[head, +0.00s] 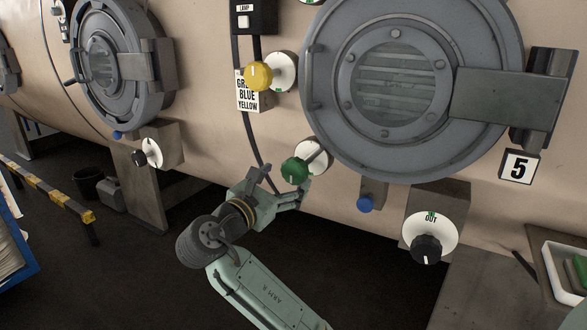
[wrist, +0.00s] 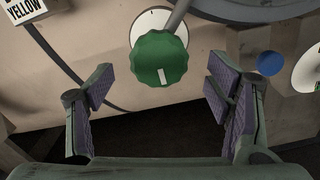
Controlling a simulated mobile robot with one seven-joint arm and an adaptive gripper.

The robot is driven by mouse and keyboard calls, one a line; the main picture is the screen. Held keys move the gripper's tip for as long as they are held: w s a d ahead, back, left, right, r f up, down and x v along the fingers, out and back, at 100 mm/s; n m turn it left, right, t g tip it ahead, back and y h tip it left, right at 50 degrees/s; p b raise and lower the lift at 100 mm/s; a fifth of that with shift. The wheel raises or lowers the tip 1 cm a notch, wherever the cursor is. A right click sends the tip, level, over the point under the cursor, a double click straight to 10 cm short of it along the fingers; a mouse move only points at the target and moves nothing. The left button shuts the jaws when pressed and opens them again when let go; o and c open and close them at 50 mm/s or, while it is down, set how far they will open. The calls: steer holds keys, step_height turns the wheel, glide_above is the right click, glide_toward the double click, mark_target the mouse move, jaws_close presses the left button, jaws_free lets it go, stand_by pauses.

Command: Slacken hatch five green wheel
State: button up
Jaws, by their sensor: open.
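The hatch labelled 5 (head: 392,80) is a round grey door with a barred window, on the right in the head view. The green wheel (head: 294,171) is a ridged knob with a white pointer line, on a white dial (head: 314,157) at the hatch's lower left. It also shows in the wrist view (wrist: 160,60), at upper centre. My gripper (head: 300,194) is just below the green wheel in the head view. In the wrist view my gripper (wrist: 161,95) is open and empty, its padded fingers spread left and right of the wheel, apart from it.
A blue knob (head: 365,204) and a black knob (head: 426,248) on a dial marked OUT are to the right. Another hatch (head: 104,62) is at left.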

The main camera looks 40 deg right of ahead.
mark_target(291, 174)
steer(key=x, duration=0.5)
steer(key=shift+w+d+p, duration=0.2)
steer(key=shift+d+p, duration=0.1)
steer(key=shift+p, duration=0.1)
steer(key=shift+c, duration=0.3)
steer(key=c, duration=1.1)
